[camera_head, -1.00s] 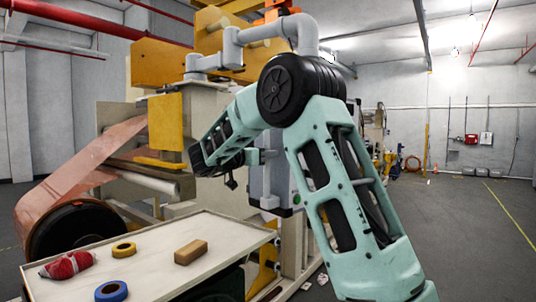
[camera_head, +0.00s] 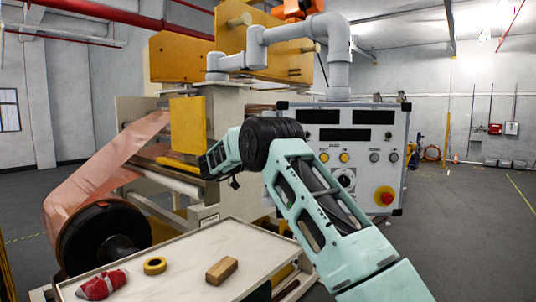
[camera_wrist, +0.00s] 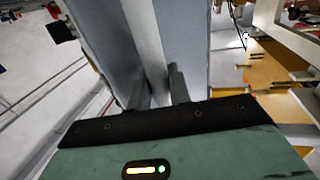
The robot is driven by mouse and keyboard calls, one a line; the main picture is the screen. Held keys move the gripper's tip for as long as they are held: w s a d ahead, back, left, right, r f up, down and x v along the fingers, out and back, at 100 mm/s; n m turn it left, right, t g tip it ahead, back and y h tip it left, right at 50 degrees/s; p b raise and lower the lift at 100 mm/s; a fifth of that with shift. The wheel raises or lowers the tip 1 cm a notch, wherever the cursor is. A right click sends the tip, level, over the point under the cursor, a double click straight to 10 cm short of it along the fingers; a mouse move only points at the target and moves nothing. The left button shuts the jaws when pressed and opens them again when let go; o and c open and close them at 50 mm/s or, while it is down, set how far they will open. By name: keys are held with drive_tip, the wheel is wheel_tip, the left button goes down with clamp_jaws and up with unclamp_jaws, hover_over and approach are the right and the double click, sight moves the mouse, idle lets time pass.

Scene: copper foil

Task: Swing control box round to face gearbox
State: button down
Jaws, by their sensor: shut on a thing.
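The control box (camera_head: 345,150) hangs from a jointed grey pipe arm (camera_head: 258,52). Its front panel, with dark displays, buttons, a dial and a red stop knob (camera_head: 384,195), faces the head camera. In the wrist view, my gripper (camera_wrist: 159,80) is shut on a pale upright bar (camera_wrist: 146,38) along the control box's grey casing (camera_wrist: 185,40). In the head view, my arm hides the grip and the box's lower left part. I cannot tell which machine part is the gearbox.
A yellow and beige machine (camera_head: 190,125) with a copper foil roll (camera_head: 85,180) stands left. A worktable (camera_head: 185,255) in front holds a wooden block (camera_head: 221,270), yellow tape (camera_head: 155,265) and a red object (camera_head: 102,285). The floor at right is open.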

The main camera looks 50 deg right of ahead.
drive_tip(key=shift+w+d+r+m+g+p, duration=0.1)
drive_tip(key=shift+w+d+m+g+p, duration=0.4)
drive_tip(key=shift+w+d+g+p, duration=0.45)
drive_tip(key=shift+w+a, duration=0.1)
drive_tip(key=shift+a, duration=0.05)
drive_tip(key=c, duration=1.3)
unclamp_jaws()
drive_tip(key=shift+c, duration=0.2)
drive_tip(key=b+v, duration=0.5)
drive_tip(key=v, duration=1.2)
drive_tip(key=shift+a+r+b, duration=0.2)
drive_tip(key=shift+r+b, duration=0.05)
drive_tip(key=shift+b, duration=0.1)
